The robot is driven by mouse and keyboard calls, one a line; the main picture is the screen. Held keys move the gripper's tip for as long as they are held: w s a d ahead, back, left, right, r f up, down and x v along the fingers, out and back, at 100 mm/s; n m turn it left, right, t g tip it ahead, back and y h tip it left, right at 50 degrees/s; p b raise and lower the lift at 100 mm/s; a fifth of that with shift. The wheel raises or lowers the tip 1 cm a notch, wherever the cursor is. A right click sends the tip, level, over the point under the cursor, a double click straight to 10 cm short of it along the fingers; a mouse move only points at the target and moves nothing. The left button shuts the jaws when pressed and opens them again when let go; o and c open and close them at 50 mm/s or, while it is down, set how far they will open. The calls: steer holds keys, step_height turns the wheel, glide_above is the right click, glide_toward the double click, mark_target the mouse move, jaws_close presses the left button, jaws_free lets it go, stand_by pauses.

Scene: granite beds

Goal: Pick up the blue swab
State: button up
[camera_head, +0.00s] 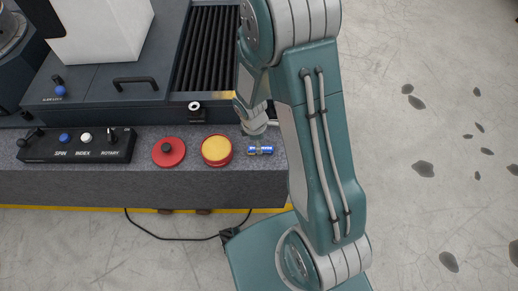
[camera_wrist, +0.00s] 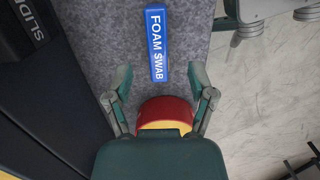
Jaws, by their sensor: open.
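The blue swab (camera_wrist: 156,43) lies on the grey granite bed, its white FOAM SWAB lettering facing up in the wrist view. In the head view the blue swab (camera_head: 260,150) is near the bed's front right corner, partly hidden by my arm. My gripper (camera_wrist: 161,80) is open, its two fingers spread and empty. In the wrist view the swab lies between and ahead of the fingertips, with its lower end close to the line between them. In the head view the fingers are mostly hidden by my arm.
A red container with a yellow top (camera_head: 216,150) stands left of the swab. A red disc with a dark knob (camera_head: 168,152) is farther left. A black control panel (camera_head: 77,145) sits at the bed's left. Dark ribbed covers (camera_head: 207,50) lie behind. Right of the bed is floor.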

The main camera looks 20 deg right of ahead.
steer(key=f, duration=0.5)
steer(key=shift+w+d, duration=0.1)
steer(key=shift+d, duration=0.1)
steer(key=shift+r, duration=0.1)
jaws_close()
